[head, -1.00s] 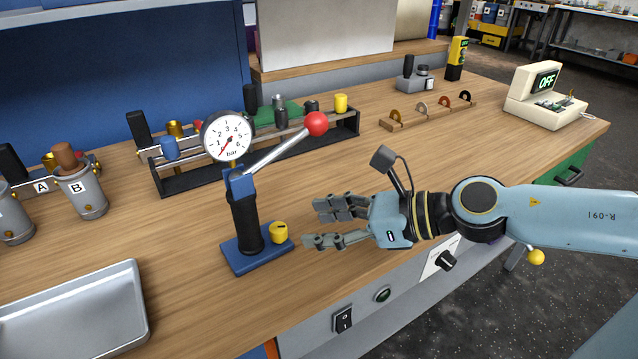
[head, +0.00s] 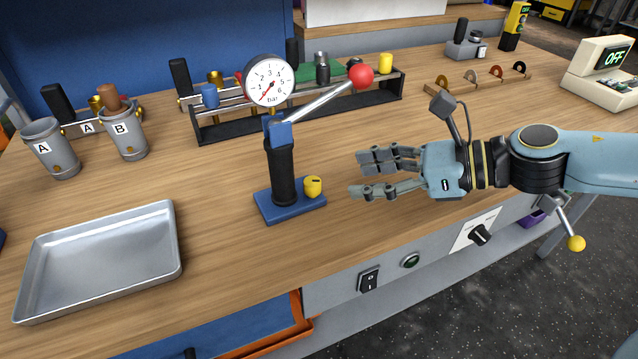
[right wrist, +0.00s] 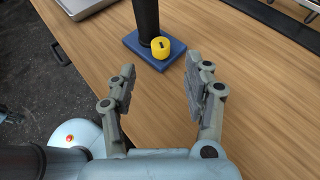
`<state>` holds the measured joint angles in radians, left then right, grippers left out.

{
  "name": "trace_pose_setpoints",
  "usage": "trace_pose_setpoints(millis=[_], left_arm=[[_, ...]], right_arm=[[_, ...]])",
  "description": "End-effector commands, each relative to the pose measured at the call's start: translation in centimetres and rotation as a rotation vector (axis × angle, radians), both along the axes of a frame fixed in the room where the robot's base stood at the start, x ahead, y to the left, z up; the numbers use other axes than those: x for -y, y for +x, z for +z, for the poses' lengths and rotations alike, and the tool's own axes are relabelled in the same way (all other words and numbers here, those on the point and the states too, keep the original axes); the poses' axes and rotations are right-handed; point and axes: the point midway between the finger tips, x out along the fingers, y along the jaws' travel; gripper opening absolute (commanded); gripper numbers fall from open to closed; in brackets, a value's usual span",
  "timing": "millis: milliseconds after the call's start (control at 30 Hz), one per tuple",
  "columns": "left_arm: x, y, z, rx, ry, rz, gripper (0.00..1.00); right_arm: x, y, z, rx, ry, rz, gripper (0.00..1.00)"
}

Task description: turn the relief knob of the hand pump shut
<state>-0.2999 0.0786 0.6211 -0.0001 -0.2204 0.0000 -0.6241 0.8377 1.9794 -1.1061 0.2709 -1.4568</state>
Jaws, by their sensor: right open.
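The hand pump stands upright on a blue base (head: 291,207), with a black cylinder (head: 283,172), a pressure gauge (head: 269,81) and a silver lever ending in a red ball (head: 361,76). The yellow relief knob (head: 313,187) sits on the right part of the base. It also shows in the right wrist view (right wrist: 161,48), with a dark mark on top. My right gripper (head: 367,175) is open and empty, to the right of the knob and apart from it. In the right wrist view its two fingers (right wrist: 160,82) point toward the base with the knob between and beyond them. My left gripper is not in view.
A metal tray (head: 105,262) lies at the left front. Two grey cups, A (head: 50,150) and B (head: 127,135), stand behind it. A black rack (head: 300,118) stands behind the pump. The wood between gripper and pump is clear. An open drawer (head: 240,330) juts out below.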

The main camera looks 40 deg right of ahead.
Motion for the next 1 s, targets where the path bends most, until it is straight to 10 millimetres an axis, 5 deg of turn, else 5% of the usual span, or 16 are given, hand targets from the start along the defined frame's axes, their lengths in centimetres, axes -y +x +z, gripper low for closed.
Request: trace_pose_setpoints(millis=[500,933,1000], left_arm=[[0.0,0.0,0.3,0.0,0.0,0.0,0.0],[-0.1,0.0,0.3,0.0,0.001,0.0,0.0],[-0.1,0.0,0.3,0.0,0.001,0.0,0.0]], right_arm=[[-3.9,5.8,-2.7,0.003,0.004,-0.006,0.51],[-4.5,6.6,-3.3,-0.001,0.0,-0.002,0.51],[-4.5,6.6,-3.3,0.0,-0.001,-0.002,0.44]])
